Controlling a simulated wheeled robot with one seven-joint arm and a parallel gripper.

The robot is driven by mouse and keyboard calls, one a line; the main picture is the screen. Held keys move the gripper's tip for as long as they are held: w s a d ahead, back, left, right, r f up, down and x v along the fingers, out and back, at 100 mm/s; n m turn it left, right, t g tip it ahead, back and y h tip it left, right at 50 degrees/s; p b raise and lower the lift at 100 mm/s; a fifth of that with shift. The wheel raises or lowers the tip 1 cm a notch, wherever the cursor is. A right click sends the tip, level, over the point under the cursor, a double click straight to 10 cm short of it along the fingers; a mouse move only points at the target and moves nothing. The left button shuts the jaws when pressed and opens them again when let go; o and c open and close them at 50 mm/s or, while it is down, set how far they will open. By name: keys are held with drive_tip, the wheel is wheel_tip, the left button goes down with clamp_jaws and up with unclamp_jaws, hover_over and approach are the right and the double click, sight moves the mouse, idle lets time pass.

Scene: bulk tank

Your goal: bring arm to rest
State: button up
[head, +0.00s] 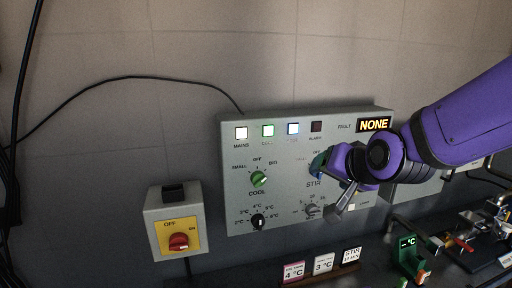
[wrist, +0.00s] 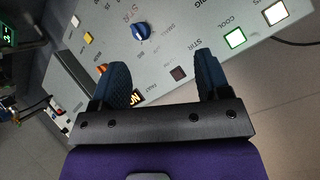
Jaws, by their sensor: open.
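My purple arm reaches in from the right in the head view, and my gripper (head: 320,164) is in front of the grey control panel (head: 285,140), over its STIR area. In the wrist view my gripper (wrist: 163,68) has its two dark blue fingers spread apart with nothing between them. A blue knob (wrist: 141,31) stands on the panel beyond the fingers, apart from them in the picture. I cannot tell the exact gap between the fingertips and the panel.
The panel has a green COOL knob (head: 259,179), a black temperature knob (head: 258,221), lit lamps, a dark alarm lamp (head: 316,126) and a fault display (head: 374,125) reading NONE. A red switch (head: 179,242) is left. Cards (head: 323,264) and pipework (head: 480,235) are below.

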drive_tip(key=s+d+r+n+g+h, duration=0.1)
drive_tip(key=s+d+r+g, duration=0.1)
drive_tip(key=s+d, duration=0.5)
drive_tip(key=s+d+r+n+g+h, duration=0.2)
drive_tip(key=s+d, duration=0.5)
drive_tip(key=s, duration=0.5)
drive_tip(key=shift+s+d+r+n+g, duration=0.15)
drive_tip(key=shift+s+r+n+g, duration=0.2)
drive_tip(key=shift+g, duration=0.55)
